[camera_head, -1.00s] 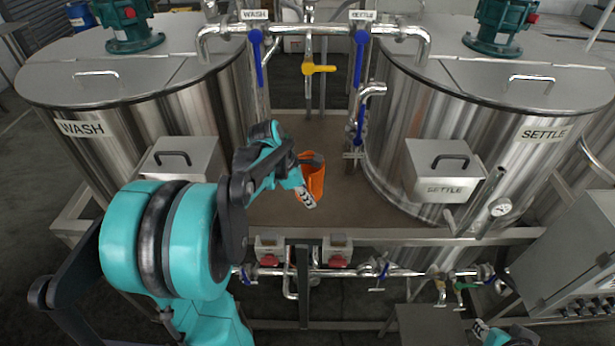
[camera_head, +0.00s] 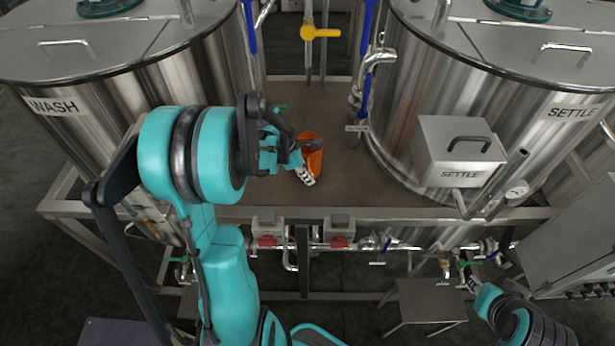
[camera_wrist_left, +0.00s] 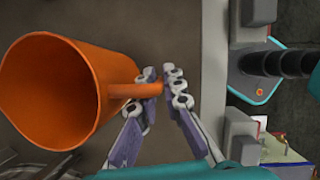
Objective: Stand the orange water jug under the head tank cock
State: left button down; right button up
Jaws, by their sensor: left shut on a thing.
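The orange water jug (camera_head: 313,163) is over the brown deck between the two tanks, left of and nearer than a small plate under a steel pipe. My left gripper (camera_head: 302,166) is shut on its handle. In the left wrist view the jug (camera_wrist_left: 62,95) is at the left, its handle between the fingertips (camera_wrist_left: 163,88). I cannot tell whether its base touches the deck. A bent steel spout (camera_head: 377,57) with a blue lever stands right of and beyond the jug; no label shows it as the head tank cock. My right gripper (camera_head: 468,276) is small at lower right, its fingers unclear.
The WASH tank (camera_head: 195,95) stands left and the SETTLE tank (camera_head: 405,85) right. A yellow-handled valve (camera_head: 318,33) is at the back. Pipework with valves (camera_head: 380,247) runs below the front edge.

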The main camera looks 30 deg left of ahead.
pick_arm(q)
jog(key=shift+w+f, duration=0.1)
jog(key=shift+f, duration=0.15)
jog(key=c, duration=2)
grip_release()
jog(key=shift+f, duration=0.1)
jog(key=o, duration=0.4)
jog(key=shift+c, duration=0.2)
